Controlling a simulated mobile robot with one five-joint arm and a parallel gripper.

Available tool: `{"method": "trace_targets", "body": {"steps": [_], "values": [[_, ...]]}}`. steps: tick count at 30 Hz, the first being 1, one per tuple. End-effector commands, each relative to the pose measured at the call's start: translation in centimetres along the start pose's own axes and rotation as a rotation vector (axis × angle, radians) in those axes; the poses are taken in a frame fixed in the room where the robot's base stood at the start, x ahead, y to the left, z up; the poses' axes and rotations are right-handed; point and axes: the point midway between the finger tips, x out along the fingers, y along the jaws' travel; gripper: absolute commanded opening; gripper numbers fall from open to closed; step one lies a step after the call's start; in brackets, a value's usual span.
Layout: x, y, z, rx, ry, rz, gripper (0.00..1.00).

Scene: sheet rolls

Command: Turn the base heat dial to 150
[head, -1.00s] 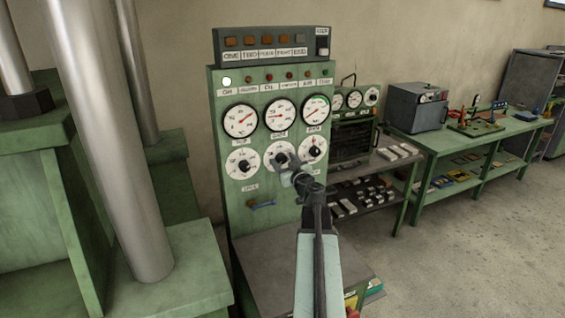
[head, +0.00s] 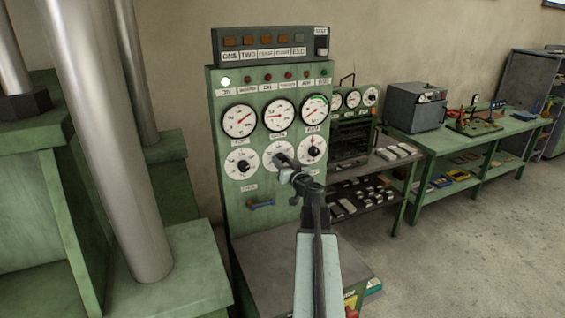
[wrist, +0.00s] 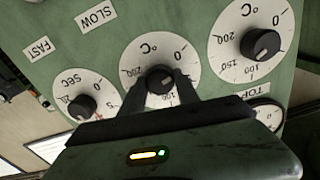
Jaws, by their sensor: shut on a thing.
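The base heat dial is the middle of three black knobs on white round scales in the lower row of the green panel. In the wrist view, which shows the panel upside down, its knob (wrist: 159,80) sits between the two fingers of my gripper (wrist: 161,88), on a °C scale. My gripper is shut on this knob. The fingers cover part of the scale, and I cannot tell the pointer's exact reading. In the head view my gripper (head: 281,164) is at the middle dial (head: 270,152) and hides part of it.
The dial labelled TOP (wrist: 262,44) and a SEC dial (wrist: 82,107) flank it in the wrist view. Three gauges (head: 278,115) sit above the dials. Thick metal columns (head: 105,130) stand at the left.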

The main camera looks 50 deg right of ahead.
Motion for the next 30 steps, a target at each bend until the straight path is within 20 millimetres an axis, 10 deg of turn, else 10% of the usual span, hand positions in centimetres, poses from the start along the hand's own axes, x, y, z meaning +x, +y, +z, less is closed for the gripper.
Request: {"method": "trace_targets", "body": {"steps": [30], "values": [[0.01, -0.05, 0.06, 0.962, 0.001, 0.000, 0.00]]}}
